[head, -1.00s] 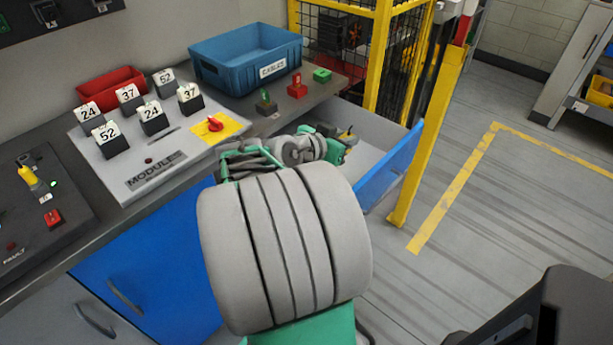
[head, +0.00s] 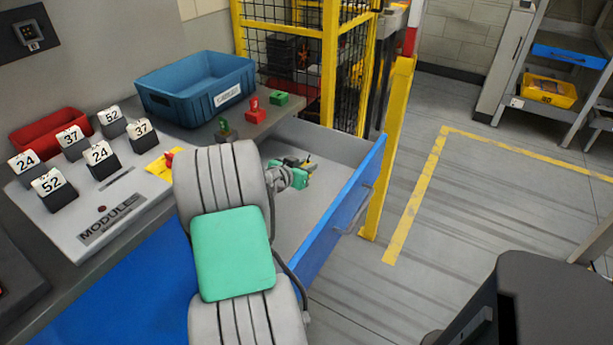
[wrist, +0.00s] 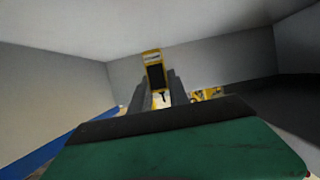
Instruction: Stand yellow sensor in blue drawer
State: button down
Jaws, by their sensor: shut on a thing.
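The blue drawer (head: 325,220) is pulled open below the counter, with a blue front and a pale grey inside. My gripper (head: 305,168) is inside or just over the drawer's opening, towards its far end. In the wrist view my gripper (wrist: 155,90) is shut on the yellow sensor (wrist: 154,58), a small yellow block with a black face that sticks out beyond the fingers. Grey drawer walls surround it there. I cannot tell whether the sensor touches the drawer floor. In the head view it is mostly hidden and tiny.
Another small yellow item (wrist: 207,93) lies beyond the fingers in the wrist view. On the counter are a blue bin (head: 185,98), a red bin (head: 50,135), a panel with numbered blocks (head: 98,232), and red (head: 256,112) and green (head: 279,98) blocks. A yellow post (head: 388,150) stands right beside the drawer.

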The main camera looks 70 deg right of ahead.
jog(key=shift+d+f, duration=0.35)
jog(key=shift+f, duration=0.05)
jog(key=shift+f+b, duration=0.3)
jog(key=shift+f, duration=1.45)
jog(key=c, duration=1.3)
grip_release()
jog(key=shift+o, duration=0.2)
jog(key=shift+r, duration=0.15)
jog(key=shift+w+a+r, duration=0.1)
jog(key=shift+a+r, duration=0.05)
jog(key=shift+a, duration=0.05)
jog(key=v, duration=1.1)
jog(key=shift+a+p, duration=0.25)
jog(key=shift+p, duration=0.05)
